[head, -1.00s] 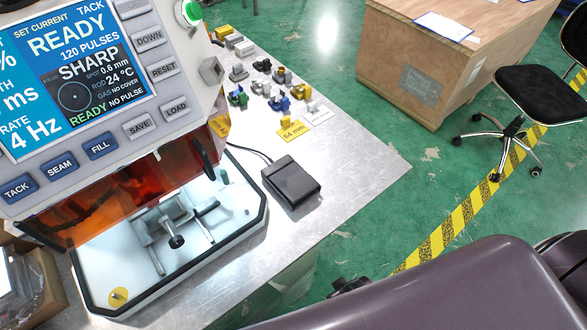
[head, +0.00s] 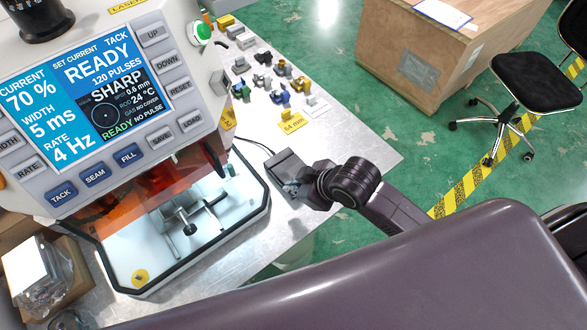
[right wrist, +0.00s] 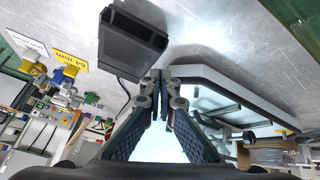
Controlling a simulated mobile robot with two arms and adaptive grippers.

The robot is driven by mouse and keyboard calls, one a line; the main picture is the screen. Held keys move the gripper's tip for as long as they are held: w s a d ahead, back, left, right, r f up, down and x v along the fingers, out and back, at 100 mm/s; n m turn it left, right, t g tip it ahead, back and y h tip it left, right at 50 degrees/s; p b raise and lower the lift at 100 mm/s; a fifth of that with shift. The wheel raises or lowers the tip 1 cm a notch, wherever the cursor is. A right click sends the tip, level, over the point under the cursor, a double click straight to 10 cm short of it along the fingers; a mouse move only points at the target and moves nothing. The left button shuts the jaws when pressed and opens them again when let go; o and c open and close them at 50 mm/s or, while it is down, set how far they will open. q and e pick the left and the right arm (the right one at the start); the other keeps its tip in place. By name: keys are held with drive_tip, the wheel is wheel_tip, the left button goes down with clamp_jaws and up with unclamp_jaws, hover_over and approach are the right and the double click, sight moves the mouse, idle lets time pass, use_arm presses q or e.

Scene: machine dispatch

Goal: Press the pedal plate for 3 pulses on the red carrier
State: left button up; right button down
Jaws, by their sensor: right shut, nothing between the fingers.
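In the right wrist view the gripper (right wrist: 158,76) is shut and empty. There the pedal (right wrist: 132,42) lies beyond the fingertips, up and left. Whether the gripper touches the pedal cannot be told. The machine's screen (head: 95,88) reads READY, TACK, 120 PULSES, NO PULSE. I cannot make out a red carrier. My left gripper is not in view.
The machine's white base (head: 190,232) with a clamp fixture stands left of the pedal. Several small coloured parts (head: 272,80) and yellow tags stand behind it. A cable runs from the pedal. A wooden crate (head: 424,58) and a black chair (head: 525,80) stand off the bench.

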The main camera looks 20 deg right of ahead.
drive_tip(key=w+d+r+n+y, duration=0.1)
drive_tip(key=w+d+r+n, duration=0.1)
drive_tip(key=w+r+n, duration=0.4)
drive_tip(key=shift+w+d+r+t+p, duration=0.3)
drive_tip(key=shift+w+r+p, duration=0.15)
drive_tip(key=shift+w, duration=0.55)
drive_tip(key=b, duration=0.8)
hover_over(285, 167)
drive_tip(key=s+d, duration=0.2)
drive_tip(key=s, duration=0.1)
wheel_tip(285, 167, down, 7)
drive_tip(key=shift+w+a, duration=0.1)
drive_tip(key=shift+w, duration=0.05)
drive_tip(key=shift+f+b, duration=0.3)
drive_tip(key=shift+f, duration=0.55)
drive_tip(key=shift+f, duration=0.15)
